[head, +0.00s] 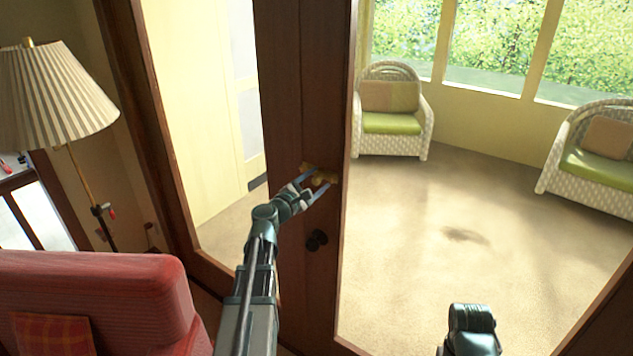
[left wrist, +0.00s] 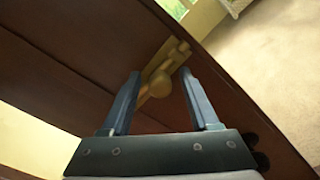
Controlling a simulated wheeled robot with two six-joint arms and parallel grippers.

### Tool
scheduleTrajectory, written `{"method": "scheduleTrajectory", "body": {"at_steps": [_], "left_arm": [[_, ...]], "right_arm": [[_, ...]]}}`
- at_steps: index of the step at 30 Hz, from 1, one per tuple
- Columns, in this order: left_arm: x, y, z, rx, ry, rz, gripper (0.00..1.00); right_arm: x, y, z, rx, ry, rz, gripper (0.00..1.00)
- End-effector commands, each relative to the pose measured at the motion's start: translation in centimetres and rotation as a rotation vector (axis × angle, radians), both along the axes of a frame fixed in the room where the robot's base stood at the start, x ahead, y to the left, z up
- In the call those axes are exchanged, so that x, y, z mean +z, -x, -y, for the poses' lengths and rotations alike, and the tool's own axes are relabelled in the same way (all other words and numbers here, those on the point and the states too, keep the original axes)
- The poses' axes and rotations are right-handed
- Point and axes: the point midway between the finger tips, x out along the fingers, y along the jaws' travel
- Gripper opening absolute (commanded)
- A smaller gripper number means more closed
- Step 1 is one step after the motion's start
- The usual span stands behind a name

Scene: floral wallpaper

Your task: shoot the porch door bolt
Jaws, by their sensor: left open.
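The porch door (head: 305,90) is a dark wooden door with glass, and a brass bolt (head: 328,176) is mounted on its upright. In the left wrist view the bolt (left wrist: 179,54) is a narrow brass plate with a round knob (left wrist: 161,84). My left gripper (head: 314,181) is at the bolt, its two blue-grey fingers open on either side of the knob. In the left wrist view gaps show between the knob and both fingers of the gripper (left wrist: 160,74). Part of my right arm shows at the lower right; its gripper is not visible.
A dark round door knob (head: 316,240) sits below the bolt. A red armchair (head: 95,285) and a pleated floor lamp (head: 50,98) stand at left. Through the glass are wicker chairs (head: 391,110) and open carpet (head: 430,250).

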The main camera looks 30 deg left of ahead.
Motion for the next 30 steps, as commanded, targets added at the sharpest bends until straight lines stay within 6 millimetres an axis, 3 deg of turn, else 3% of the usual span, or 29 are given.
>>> {"method": "scheduleTrajectory", "body": {"at_steps": [3,13,30], "left_arm": [[0.0,0.03,0.0,0.0,0.0,0.0,0.58],[0.0,0.05,-0.02,0.0,0.0,0.0,0.0],[-0.01,0.07,0.0,0.0,0.004,0.0,0.0]], "right_arm": [[0.0,0.0,0.0,0.0,0.0,0.0,0.5],[0.0,0.0,0.0,0.0,0.0,0.0,0.5],[-0.01,0.0,0.0,0.0,0.0,0.0,0.5]]}}
